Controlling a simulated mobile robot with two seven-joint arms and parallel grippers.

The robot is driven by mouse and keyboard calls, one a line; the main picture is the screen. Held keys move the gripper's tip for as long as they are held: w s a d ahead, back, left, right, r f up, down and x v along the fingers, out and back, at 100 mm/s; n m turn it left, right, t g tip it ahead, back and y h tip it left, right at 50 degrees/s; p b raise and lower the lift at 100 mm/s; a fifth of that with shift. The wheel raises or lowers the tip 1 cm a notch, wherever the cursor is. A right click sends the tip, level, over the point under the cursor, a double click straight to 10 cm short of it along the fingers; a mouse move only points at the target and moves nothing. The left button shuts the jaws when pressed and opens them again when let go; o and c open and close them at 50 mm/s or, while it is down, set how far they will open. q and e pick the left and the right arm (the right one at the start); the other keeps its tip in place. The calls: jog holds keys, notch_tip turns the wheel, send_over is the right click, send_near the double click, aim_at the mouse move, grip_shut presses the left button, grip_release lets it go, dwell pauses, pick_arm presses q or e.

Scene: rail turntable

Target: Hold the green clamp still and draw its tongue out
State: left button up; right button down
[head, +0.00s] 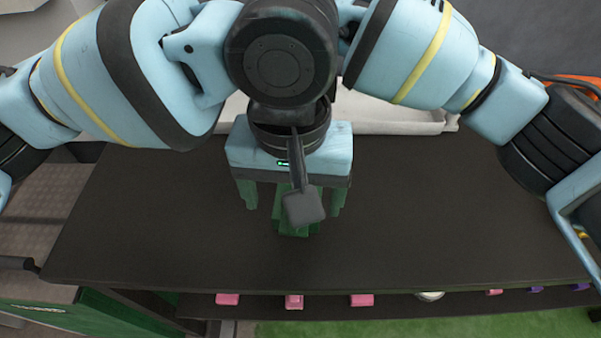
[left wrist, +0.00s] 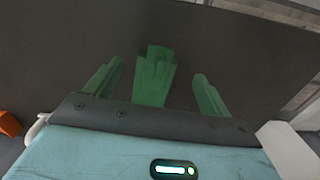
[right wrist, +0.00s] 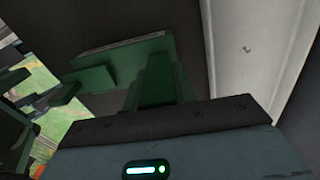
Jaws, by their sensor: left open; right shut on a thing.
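My left gripper (head: 292,200) is open, its two green fingers spread wide over the table. The green clamp (head: 295,228) shows between and below these fingers, partly covered by a dark grey square part. In the left wrist view the green clamp (left wrist: 152,75) stands between the spread fingers, apart from both. In the right wrist view my right gripper (right wrist: 155,75) is shut on the green clamp (right wrist: 105,60), which shows as a flat green piece. My right gripper is hidden in the head view. I cannot tell the tongue from the body of the clamp.
The dark table top (head: 160,230) is bare around the clamp. A pale tray-like thing (head: 395,118) lies at the back. Pink pieces (head: 293,301) and other small things sit on a shelf below the front edge. A green box (head: 110,315) stands front left.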

pick_arm(q)
jog(key=shift+f, duration=2.2)
jog(key=shift+c, duration=0.4)
jog(key=c, duration=1.5)
jog(key=shift+c, duration=0.2)
jog(key=shift+s, duration=0.95)
jog(key=shift+s+a, duration=0.15)
jog(key=shift+s, duration=1.15)
jog(key=shift+s+a, duration=0.15)
jog(key=shift+s, duration=1.15)
pick_arm(e)
jog(key=shift+d, duration=0.1)
pick_arm(q)
jog(key=o, duration=1.8)
jog(key=shift+w, duration=0.1)
